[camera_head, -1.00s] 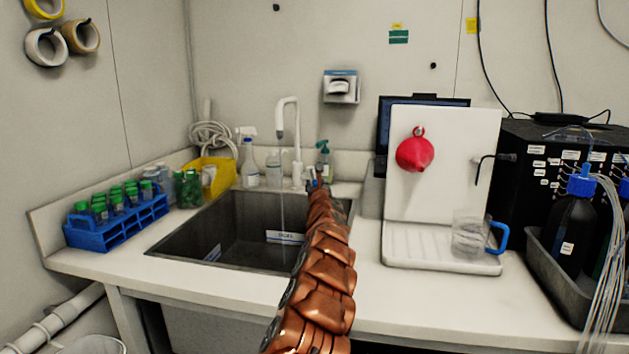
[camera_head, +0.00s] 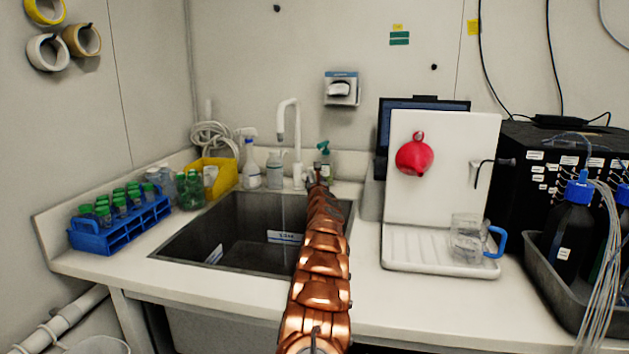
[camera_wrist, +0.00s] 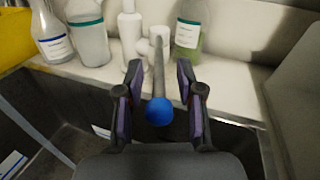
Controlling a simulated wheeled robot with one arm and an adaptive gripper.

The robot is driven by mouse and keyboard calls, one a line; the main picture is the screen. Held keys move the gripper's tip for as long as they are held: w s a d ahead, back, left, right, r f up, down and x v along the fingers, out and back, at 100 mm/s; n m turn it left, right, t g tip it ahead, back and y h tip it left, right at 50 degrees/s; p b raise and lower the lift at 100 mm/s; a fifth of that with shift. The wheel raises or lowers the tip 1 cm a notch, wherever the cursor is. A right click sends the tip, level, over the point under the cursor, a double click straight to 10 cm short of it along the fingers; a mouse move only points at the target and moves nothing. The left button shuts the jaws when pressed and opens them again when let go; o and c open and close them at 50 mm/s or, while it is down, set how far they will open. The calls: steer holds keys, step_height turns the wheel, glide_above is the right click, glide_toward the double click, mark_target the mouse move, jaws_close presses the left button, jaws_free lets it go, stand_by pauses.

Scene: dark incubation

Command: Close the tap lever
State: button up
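The white tap (camera_head: 287,120) stands at the back of the sink, its spout curving over the basin. A thin stream of water (camera_head: 283,214) falls from it. In the wrist view the tap lever is a thin rod (camera_wrist: 158,72) with a blue ball end (camera_wrist: 159,111) pointing toward me. My gripper (camera_wrist: 158,68) is open, with one finger on each side of the lever. Gaps show between the lever and both fingers. In the head view my arm hides the lever and most of the gripper.
The dark sink (camera_head: 250,225) lies below and left of my arm. Spray and pump bottles (camera_head: 274,168) stand behind it, with a green-topped bottle (camera_head: 325,163) close to my gripper. A white drain board (camera_head: 440,250) with a jug (camera_head: 467,240) is at right.

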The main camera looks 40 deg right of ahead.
steer(key=shift+w+d+f, duration=0.1)
steer(key=shift+w+d, duration=0.1)
steer(key=shift+w, duration=0.05)
stand_by(0.3)
jaws_close()
steer(key=shift+w, duration=0.1)
stand_by(0.4)
